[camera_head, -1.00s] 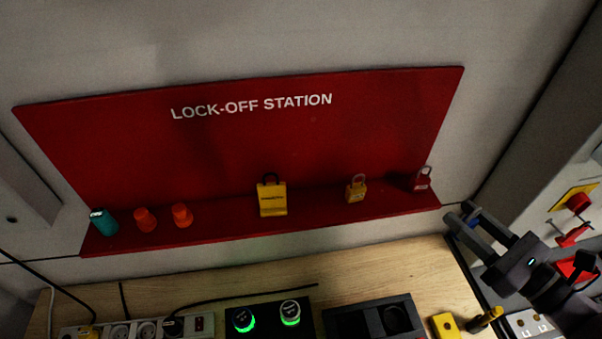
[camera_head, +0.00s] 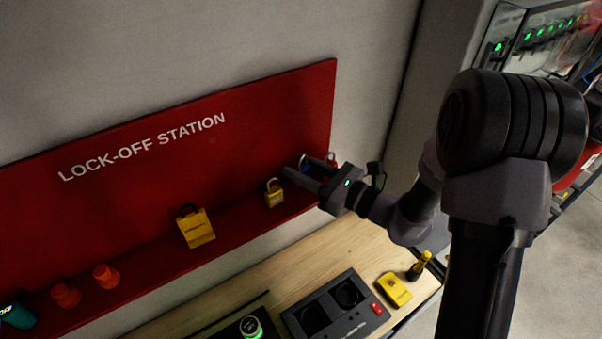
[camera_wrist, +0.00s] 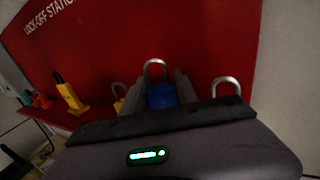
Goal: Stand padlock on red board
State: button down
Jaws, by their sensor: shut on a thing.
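My gripper (camera_head: 296,167) is shut on a blue padlock (camera_head: 305,167) at the right end of the red board (camera_head: 262,122). In the wrist view the blue padlock (camera_wrist: 162,96) sits between my two fingers, its silver shackle upward. Its base is hidden by my gripper, so I cannot tell whether it touches the board's ledge (camera_head: 235,235). A yellow padlock (camera_head: 274,197) stands on the ledge just left of my gripper. A red padlock's shackle (camera_head: 331,158) shows just right of it, its body mostly hidden; this shackle also shows in the wrist view (camera_wrist: 227,86).
A yellow lockout tag or box (camera_head: 197,230), two orange caps (camera_head: 106,276) and a teal item (camera_head: 17,316) stand further left on the ledge. Below is a wooden bench with a dark socket panel (camera_head: 340,305) and a yellow device (camera_head: 394,289). Bare ledge lies between the yellow items.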

notch_tip(320, 180, down, 2)
jog(key=shift+w+f, duration=0.15)
jog(key=shift+f, duration=0.15)
jog(key=shift+s+f+b, duration=0.2)
jog(key=shift+b, duration=0.1)
jog(key=c, duration=1.2)
grip_release()
jog(key=shift+w, duration=0.1)
jog(key=shift+r, duration=0.1)
